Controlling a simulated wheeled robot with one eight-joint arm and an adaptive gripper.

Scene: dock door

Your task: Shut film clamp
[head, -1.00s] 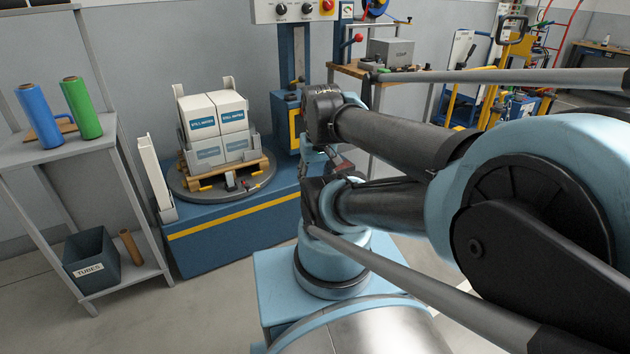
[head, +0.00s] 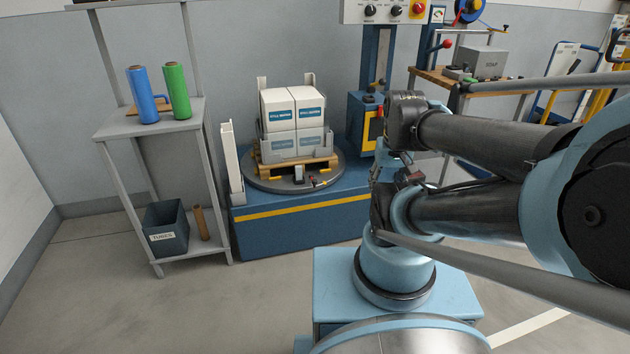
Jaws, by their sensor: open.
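A round turntable (head: 262,184) on a blue base carries a wooden pallet with stacked white boxes. My gripper (head: 377,170) seems to be to the right of the turntable, at the folded end of my arm. It is apart from the fitting, and my arm's links hide much of it. It is open and nothing shows in it.
A grey shelf (head: 150,128) with a blue roll (head: 142,95), a green roll (head: 175,92) and a tubes bin (head: 166,229) stands left. A blue mast (head: 376,60) rises behind the turntable. A workbench (head: 430,76) is at back right. Floor is clear in front.

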